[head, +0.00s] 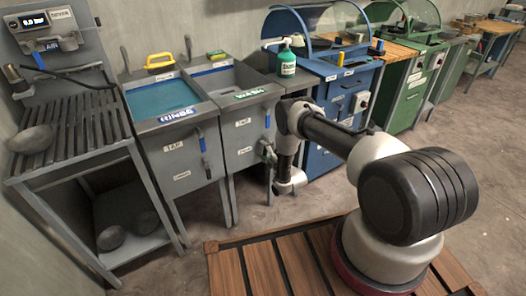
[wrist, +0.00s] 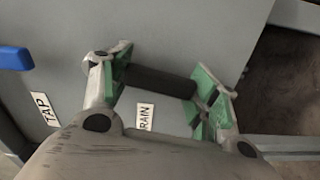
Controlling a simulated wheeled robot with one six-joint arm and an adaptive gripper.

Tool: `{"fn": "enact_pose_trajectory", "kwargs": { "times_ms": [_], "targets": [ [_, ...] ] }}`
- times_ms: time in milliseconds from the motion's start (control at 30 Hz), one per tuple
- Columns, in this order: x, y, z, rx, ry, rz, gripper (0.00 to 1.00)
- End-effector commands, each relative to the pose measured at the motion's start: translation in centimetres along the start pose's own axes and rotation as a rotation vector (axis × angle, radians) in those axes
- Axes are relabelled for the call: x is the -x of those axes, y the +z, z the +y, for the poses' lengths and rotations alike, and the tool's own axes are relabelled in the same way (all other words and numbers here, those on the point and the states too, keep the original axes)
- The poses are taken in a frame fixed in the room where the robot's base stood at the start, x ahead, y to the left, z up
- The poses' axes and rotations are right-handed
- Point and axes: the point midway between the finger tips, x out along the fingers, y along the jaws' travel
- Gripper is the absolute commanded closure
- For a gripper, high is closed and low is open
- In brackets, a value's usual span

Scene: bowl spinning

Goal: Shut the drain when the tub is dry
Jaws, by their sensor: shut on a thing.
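The right tub (head: 222,82), with a green label on its front rim, shows a bare grey inside with no water that I can make out. Its front carries a TAP label (wrist: 43,108) and a DRAIN label (wrist: 144,117). My gripper (head: 268,153) is at the right part of this front, below the blue tap lever (head: 267,121). In the wrist view my gripper (wrist: 163,79) is shut on the dark, bar-shaped drain handle (wrist: 158,82), one green pad at each end. The handle is hidden in the head view.
The left tub (head: 165,98) holds blue water. A slatted rack (head: 75,140) with a bowl (head: 31,139) stands at the left, more bowls below. A green bottle (head: 286,62) stands right of the tubs. Blue (head: 345,95) and green benches continue right.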

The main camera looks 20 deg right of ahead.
Motion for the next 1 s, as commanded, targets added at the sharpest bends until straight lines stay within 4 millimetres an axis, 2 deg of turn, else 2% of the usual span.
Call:
{"fn": "enact_pose_trajectory", "kwargs": {
  "times_ms": [400,933,967,1000],
  "targets": [
    [0.03,0.97,-0.05,0.170,-0.002,0.001,0.82],
    [0.05,1.10,-0.05,0.191,-0.003,0.001,0.82],
    [0.05,1.10,-0.05,0.191,-0.003,0.001,0.34],
    [0.05,1.10,-0.05,0.191,-0.003,0.001,0.27]
  ]
}}
